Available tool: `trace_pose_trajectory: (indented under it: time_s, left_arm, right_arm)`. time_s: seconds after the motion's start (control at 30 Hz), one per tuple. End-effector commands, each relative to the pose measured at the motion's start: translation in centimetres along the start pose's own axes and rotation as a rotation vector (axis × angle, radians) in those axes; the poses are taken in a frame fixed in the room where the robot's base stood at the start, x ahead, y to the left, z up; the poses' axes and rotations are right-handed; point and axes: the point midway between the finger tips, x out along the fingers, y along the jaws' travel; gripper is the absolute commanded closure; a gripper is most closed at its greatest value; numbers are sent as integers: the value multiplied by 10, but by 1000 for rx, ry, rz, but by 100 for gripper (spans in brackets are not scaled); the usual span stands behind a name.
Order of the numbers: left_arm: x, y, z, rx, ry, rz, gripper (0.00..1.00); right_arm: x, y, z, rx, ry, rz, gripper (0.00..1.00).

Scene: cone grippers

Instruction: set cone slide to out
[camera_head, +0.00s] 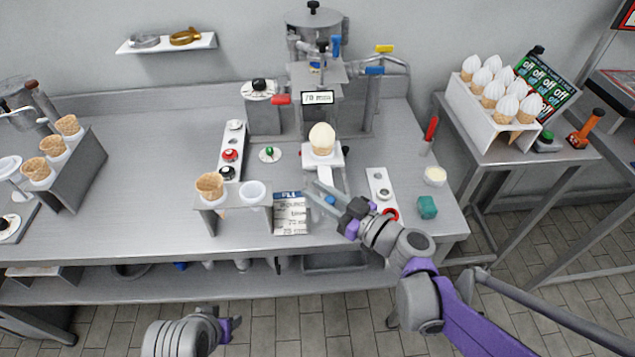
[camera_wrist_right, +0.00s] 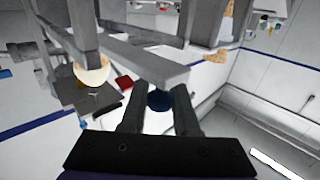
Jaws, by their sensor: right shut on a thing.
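The cone slide (camera_head: 325,174) is a pale bar running forward from a white holder (camera_head: 312,159) under the steel machine (camera_head: 318,75). A cone with a pale scoop (camera_head: 321,136) stands upright on the holder; a pale round top also shows in the right wrist view (camera_wrist_right: 92,69). My right gripper (camera_head: 322,195) is at the slide's front end, shut on a blue knob (camera_wrist_right: 160,100), which sits between its fingers in the right wrist view. My left gripper (camera_head: 228,330) is low at the bottom left, before the table and away from the slide; its jaw gap is unclear.
A cone stand (camera_head: 226,203) and a printed card (camera_head: 290,213) lie left of my right gripper. A switch panel (camera_head: 381,184), a teal block (camera_head: 427,207) and a small cup (camera_head: 436,175) are to its right. The left tabletop has free room.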

Motion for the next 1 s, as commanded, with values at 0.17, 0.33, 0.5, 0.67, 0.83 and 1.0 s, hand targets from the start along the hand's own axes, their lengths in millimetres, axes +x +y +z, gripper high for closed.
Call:
trace_pose_trajectory:
  time_s: [0.17,0.33,0.5,0.67,0.83,1.0]
  left_arm:
    - [-10,0,-7,0,4,0,50]
    - [-14,0,-10,0,6,0,50]
    - [-15,0,-11,0,7,0,50]
    - [-14,0,-10,0,6,0,50]
    - [-14,0,-10,0,6,0,50]
    - [-14,0,-10,0,6,0,50]
  right_arm:
    - [-36,-35,-2,-2,-1,1,100]
    - [-56,-56,-1,-1,-1,1,100]
    - [-61,-61,0,0,-1,-1,100]
    - [-61,-62,1,0,-1,-2,100]
    - [-61,-62,1,0,-1,-3,49]
    - [-61,-61,1,0,-1,-1,42]
